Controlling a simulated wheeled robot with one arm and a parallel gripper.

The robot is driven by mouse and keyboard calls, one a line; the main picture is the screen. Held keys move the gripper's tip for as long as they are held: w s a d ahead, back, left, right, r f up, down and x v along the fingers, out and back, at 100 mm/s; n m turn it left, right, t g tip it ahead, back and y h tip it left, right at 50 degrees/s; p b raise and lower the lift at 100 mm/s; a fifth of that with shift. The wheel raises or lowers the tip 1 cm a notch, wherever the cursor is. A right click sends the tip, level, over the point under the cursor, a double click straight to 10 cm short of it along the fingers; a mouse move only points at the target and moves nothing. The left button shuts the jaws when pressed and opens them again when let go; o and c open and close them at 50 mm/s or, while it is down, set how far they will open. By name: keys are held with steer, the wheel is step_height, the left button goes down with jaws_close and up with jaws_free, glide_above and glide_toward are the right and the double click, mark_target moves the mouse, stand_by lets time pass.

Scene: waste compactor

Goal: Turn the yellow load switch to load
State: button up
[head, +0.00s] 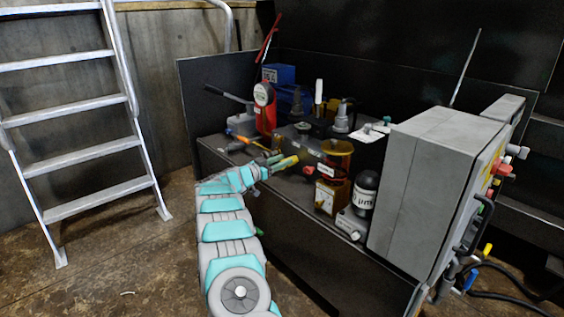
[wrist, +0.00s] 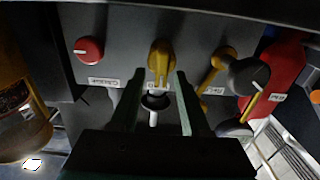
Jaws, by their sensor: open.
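The yellow switch (wrist: 160,58) sticks out from a dark panel at the upper middle of the wrist view. Its handle points roughly up and down in the picture. My gripper (wrist: 160,76) is open, one finger to the left and one to the right of the switch's lower end, with a gap visible on both sides. A small label below the switch is partly hidden and I cannot read it. In the head view my gripper (head: 272,162) is at the bench's left part, beside a yellow piece (head: 286,162) that looks like the switch.
In the wrist view a red knob (wrist: 88,50) sits left of the switch, and a black knob (wrist: 248,75) and yellow lever (wrist: 217,64) sit right. In the head view bottles, gauges and a grey cabinet (head: 425,185) crowd the bench's right; a ladder (head: 80,150) stands left.

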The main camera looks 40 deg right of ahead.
steer(key=shift+c, duration=0.2)
jaws_close()
steer(key=shift+f, duration=0.1)
steer(key=shift+f, duration=0.1)
